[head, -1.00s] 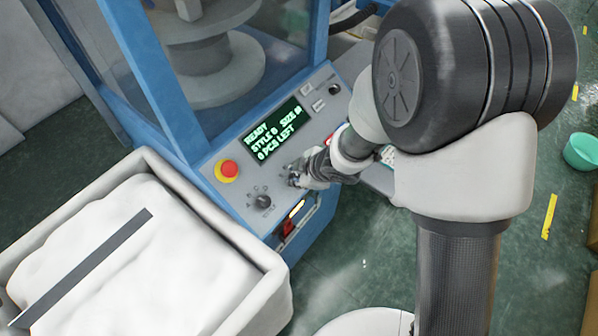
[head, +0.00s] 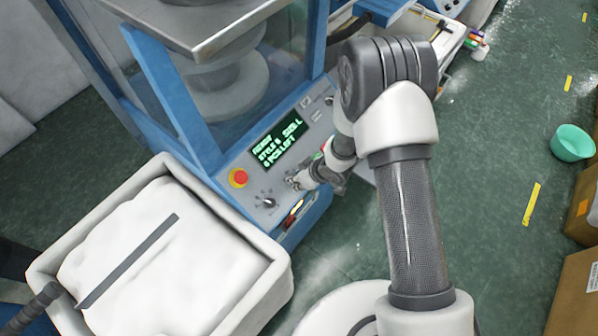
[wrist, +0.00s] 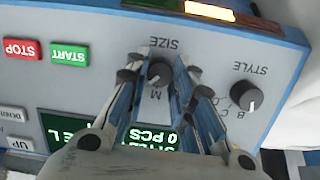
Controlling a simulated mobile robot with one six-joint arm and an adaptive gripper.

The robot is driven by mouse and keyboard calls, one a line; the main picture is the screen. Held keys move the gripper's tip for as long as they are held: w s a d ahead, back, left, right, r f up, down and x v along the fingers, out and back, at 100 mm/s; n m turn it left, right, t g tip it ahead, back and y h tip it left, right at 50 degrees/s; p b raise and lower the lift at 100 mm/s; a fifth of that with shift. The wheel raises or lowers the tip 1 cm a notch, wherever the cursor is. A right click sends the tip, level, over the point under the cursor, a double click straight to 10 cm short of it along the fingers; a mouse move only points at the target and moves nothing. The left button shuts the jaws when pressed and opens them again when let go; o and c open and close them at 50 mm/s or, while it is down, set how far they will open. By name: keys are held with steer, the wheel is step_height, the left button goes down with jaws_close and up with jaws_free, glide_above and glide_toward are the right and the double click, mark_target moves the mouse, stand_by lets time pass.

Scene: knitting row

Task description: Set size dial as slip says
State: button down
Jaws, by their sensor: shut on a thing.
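The size dial (wrist: 159,74) is a small dark knob with a pale pointer on the grey machine panel, under the word SIZE in the upside-down wrist view. My gripper (wrist: 157,68) is shut on it, one finger on each side. A letter M shows beside the knob; other marks are hidden by the fingers. In the head view my gripper (head: 297,182) covers the dial. The green display (head: 276,142) reads SIZE L, with style and PCS LEFT lines. I cannot make out a slip in either view.
The style dial (wrist: 245,97) is close beside my gripper. Start (wrist: 69,54) and stop (wrist: 22,49) buttons are on the other side. A red emergency button (head: 238,178) sits on the panel. A white-filled bin (head: 270,275) stands in front of the machine.

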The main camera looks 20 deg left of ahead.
steer(key=shift+p, duration=0.3)
steer(key=c, duration=1.3)
jaws_free()
steer(key=shift+c, duration=0.2)
steer(key=v, duration=1.2)
steer(key=shift+w+d, duration=0.1)
steer(key=shift+d, duration=0.1)
